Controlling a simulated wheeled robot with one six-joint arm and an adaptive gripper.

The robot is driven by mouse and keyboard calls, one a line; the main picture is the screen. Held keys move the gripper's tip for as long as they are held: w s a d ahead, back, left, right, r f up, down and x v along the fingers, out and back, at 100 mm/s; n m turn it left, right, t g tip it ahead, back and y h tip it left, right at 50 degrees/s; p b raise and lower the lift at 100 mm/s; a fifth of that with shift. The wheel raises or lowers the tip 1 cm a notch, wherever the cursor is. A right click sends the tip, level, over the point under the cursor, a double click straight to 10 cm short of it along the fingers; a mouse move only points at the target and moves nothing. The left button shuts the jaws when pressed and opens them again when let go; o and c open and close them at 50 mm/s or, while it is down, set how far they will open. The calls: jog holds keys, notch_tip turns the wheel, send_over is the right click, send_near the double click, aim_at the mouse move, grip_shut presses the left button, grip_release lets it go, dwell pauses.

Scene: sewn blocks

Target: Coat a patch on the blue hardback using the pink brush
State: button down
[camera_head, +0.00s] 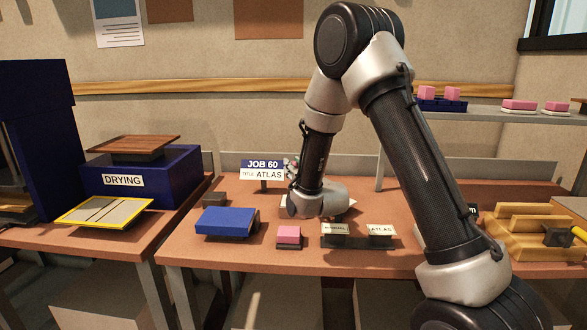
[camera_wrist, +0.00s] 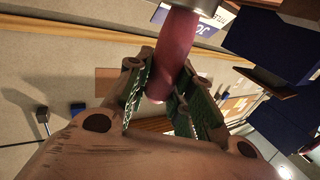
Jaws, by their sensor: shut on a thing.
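The blue hardback (camera_head: 226,221) lies flat on the bench, left of the middle, on a dark support. In the wrist view my gripper (camera_wrist: 163,85) is shut on the pink brush (camera_wrist: 173,50), its green pads on either side of the handle. The metal collar shows at the top edge; the bristles are out of frame. In the head view my wrist hides most of the gripper, which is beyond and to the right of the hardback, near the sign. Whether the brush touches anything cannot be seen.
A pink block (camera_head: 289,234) and small labelled stands (camera_head: 380,231) are near the front edge. A blue "DRYING" box (camera_head: 172,172) and a yellow-edged board (camera_head: 104,211) are left; wooden racks (camera_head: 530,235) are right.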

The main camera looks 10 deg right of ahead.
jog(key=shift+f, duration=0.6)
dwell(1.1)
jog(key=shift+r, duration=3.55)
